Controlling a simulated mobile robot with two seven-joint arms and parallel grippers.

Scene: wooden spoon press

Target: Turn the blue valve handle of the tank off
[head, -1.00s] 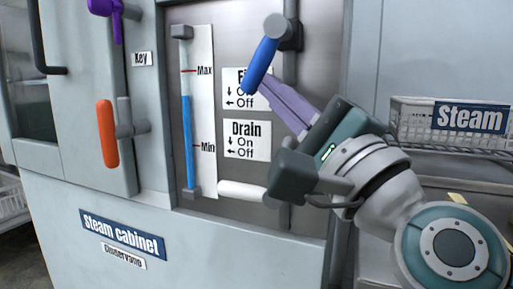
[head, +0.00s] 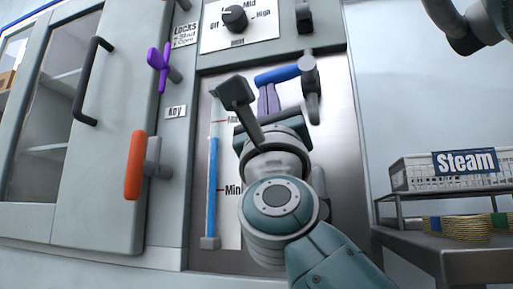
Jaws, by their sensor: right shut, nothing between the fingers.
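The blue valve handle (head: 278,74) is on the metal panel in the head view. It lies nearly level, pointing left from its grey pivot (head: 309,72). My right gripper (head: 268,92) has its purple fingers pointing up just under the handle. The fingers are shut with nothing between them; I cannot tell whether they touch the handle. My right arm hides the Fill and Drain labels and the white drain handle. The tank's gauge (head: 212,185) shows a blue column above Min and below Max.
Left of the panel are an orange handle (head: 134,165), a purple handle (head: 158,62) and a black door handle (head: 92,82). A dark knob (head: 235,18) is above.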

